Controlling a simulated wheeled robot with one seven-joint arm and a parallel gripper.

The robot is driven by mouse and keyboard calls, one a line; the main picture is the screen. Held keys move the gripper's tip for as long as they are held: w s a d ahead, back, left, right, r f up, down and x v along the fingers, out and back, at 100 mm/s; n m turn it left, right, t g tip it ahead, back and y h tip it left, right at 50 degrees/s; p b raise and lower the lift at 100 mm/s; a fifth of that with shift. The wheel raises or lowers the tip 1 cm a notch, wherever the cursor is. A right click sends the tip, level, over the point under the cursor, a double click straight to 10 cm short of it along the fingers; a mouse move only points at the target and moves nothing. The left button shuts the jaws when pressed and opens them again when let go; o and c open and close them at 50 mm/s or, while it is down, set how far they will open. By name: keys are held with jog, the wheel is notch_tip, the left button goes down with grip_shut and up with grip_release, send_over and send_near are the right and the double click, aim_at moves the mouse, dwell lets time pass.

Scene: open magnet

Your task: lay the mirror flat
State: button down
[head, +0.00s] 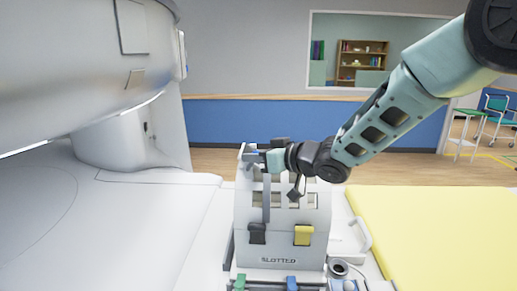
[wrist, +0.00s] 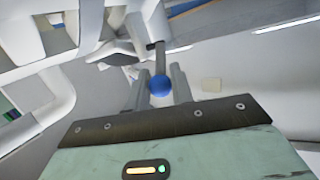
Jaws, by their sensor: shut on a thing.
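The white slotted head coil (head: 282,240), marked SLOTTED, stands upright on the bed with rows of window openings. My gripper (head: 259,156) reaches in from the right at the coil's upper left. In the wrist view my gripper (wrist: 160,82) is shut on a blue ball-shaped knob (wrist: 160,86), which has a dark stem (wrist: 160,55) running up from it. I cannot make out the mirror's face; the arm and coil top may hide it. A grey upright bar (head: 266,198) hangs below the gripper on the coil's front.
A black latch (head: 257,234) and a yellow latch (head: 303,235) are on the coil's lower front. The white magnet housing (head: 70,60) overhangs the left. A yellow pad (head: 430,235) lies to the right. Small green and blue pieces show at the bottom edge.

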jog(key=a+r+n+g+h+p, duration=0.1)
jog(key=h+p, duration=0.1)
jog(key=p, duration=0.2)
jog(key=shift+a+r+h+p, duration=0.1)
jog(key=shift+a+h+p, duration=0.05)
jog(key=shift+h+p, duration=0.15)
jog(key=h+p, duration=0.1)
jog(key=a+n+h+p, duration=0.1)
jog(key=p, duration=0.1)
jog(key=shift+f+g, duration=0.2)
jog(key=shift+g, duration=0.1)
jog(key=shift+f, duration=0.1)
jog(key=c, duration=1.3)
grip_release()
jog(key=shift+o, duration=0.2)
